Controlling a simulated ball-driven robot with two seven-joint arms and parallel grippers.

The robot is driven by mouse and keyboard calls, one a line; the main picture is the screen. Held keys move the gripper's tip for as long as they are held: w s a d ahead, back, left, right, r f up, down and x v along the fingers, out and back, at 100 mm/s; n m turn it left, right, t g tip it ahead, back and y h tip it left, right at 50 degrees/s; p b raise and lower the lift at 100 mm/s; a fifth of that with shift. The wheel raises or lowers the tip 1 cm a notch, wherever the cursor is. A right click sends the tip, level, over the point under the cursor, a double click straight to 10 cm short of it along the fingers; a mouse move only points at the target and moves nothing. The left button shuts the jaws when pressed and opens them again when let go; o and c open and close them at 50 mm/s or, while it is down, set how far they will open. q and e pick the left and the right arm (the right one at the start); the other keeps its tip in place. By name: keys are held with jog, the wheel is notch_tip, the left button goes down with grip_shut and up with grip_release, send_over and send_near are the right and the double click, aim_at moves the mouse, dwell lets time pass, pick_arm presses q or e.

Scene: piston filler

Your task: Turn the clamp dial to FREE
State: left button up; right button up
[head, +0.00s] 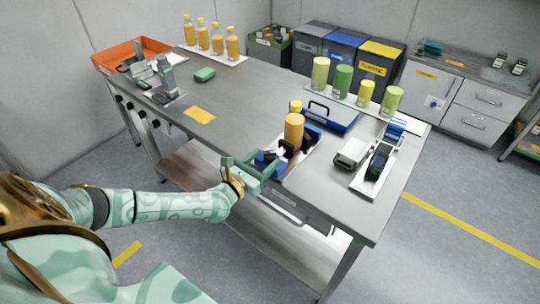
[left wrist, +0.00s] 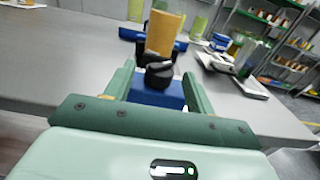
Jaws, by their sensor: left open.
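The clamp dial is a black knob (left wrist: 159,74) on top of a blue block (left wrist: 155,92), seen in the left wrist view. In the head view the blue block (head: 268,158) is partly hidden by my gripper. An orange bottle (head: 294,132) with a yellow cap stands upright behind the dial, and also shows in the left wrist view (left wrist: 163,35). My left gripper (head: 265,163) is open, its green fingers on either side of the block and dial in the left wrist view; I cannot tell whether they touch. The dial's markings are not readable. My right gripper is out of view.
The table's middle (head: 245,95) is mostly clear.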

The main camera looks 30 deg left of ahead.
aim_at(266, 158)
pick_arm(q)
jog(key=shift+w+d, duration=0.15)
jog(key=shift+w, duration=1.5)
jog(key=c, duration=1)
jog(key=shift+o, duration=0.2)
